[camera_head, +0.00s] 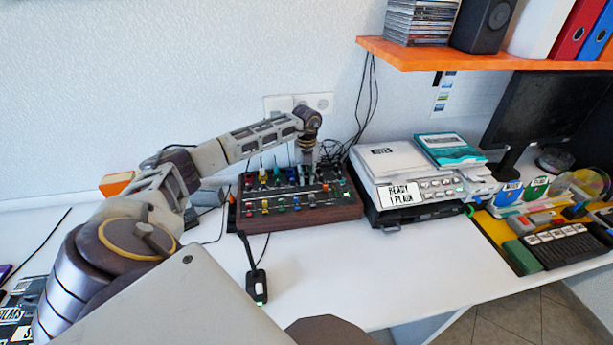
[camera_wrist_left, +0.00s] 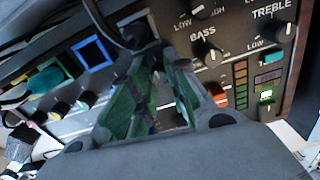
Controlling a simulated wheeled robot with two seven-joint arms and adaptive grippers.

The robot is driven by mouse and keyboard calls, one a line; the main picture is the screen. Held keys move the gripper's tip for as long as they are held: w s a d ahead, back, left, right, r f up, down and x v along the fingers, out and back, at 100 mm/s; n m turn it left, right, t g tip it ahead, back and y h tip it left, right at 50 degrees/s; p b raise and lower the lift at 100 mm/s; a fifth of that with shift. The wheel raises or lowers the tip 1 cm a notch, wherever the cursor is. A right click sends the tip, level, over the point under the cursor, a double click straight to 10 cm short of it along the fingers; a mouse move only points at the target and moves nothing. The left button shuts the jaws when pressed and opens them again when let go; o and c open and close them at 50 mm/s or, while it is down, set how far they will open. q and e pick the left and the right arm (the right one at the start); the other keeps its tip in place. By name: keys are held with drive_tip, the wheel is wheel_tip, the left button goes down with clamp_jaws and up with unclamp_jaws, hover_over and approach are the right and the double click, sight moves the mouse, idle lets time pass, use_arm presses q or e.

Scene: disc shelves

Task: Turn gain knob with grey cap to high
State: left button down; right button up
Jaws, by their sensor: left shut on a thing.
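The audio mixer (camera_head: 302,216), a dark panel with wooden sides and several coloured knobs, sits on the white desk. My left gripper (camera_head: 306,168) reaches down onto its back part. In the left wrist view the gripper's green-padded fingers (camera_wrist_left: 150,82) are closed together at the panel, on a small thing mostly hidden between them. It looks like a knob; its cap colour and pointer are hidden. A dark bass knob (camera_wrist_left: 211,56), a treble knob (camera_wrist_left: 285,31) and another dark knob (camera_wrist_left: 200,12) show to the right. My right gripper is not in view.
Black cables (camera_head: 362,105) run up the wall behind. A small black device (camera_head: 257,284) lies in front. An orange shelf (camera_head: 480,55) overhangs the right side.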

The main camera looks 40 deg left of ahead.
sight(307, 177)
use_arm(q)
drive_tip(key=shift+m, duration=0.8)
drive_tip(key=c, duration=1.3)
unclamp_jaws()
drive_tip(key=shift+c, duration=0.2)
wheel_tip(307, 177, up, 12)
